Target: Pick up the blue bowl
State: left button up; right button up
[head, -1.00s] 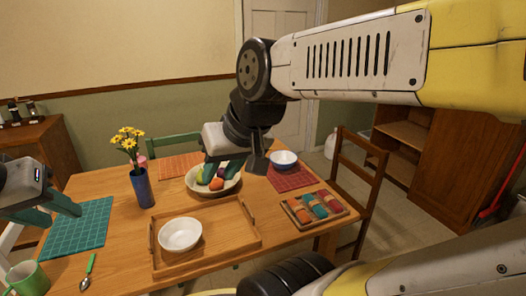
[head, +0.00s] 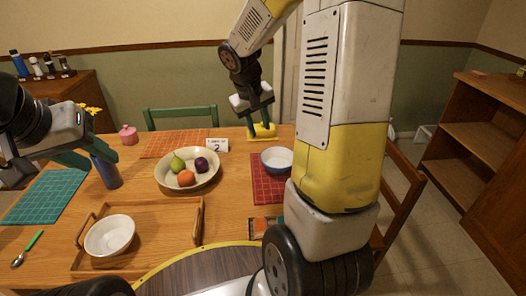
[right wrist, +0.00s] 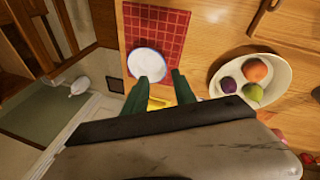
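The blue bowl (head: 277,160) has a white inside and sits upright on the red placemat (head: 268,186) at the right of the table. It also shows in the right wrist view (right wrist: 148,64), beyond the fingertips. My right gripper (head: 261,113) is at the table's far side, behind the bowl and apart from it. Its two green fingers (right wrist: 159,88) are spread in the right wrist view, with nothing visibly held.
A yellow object (head: 262,131) lies beneath my right gripper. A fruit bowl (head: 160,176) and a number card (head: 216,145) stand left of the blue bowl. A white bowl (head: 109,236) sits on a wooden tray (head: 165,212). A chair (head: 400,200) is at the right.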

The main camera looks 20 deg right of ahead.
jog(key=n+g+h, duration=0.1)
jog(key=h, duration=0.1)
send_over(264, 163)
jog(key=a, duration=0.2)
notch_tip(264, 163, down, 16)
jog(key=f, duration=0.1)
jog(key=x, duration=0.7)
jog(key=shift+s+f, duration=0.2)
jog(key=shift+f, duration=0.15)
grip_shut()
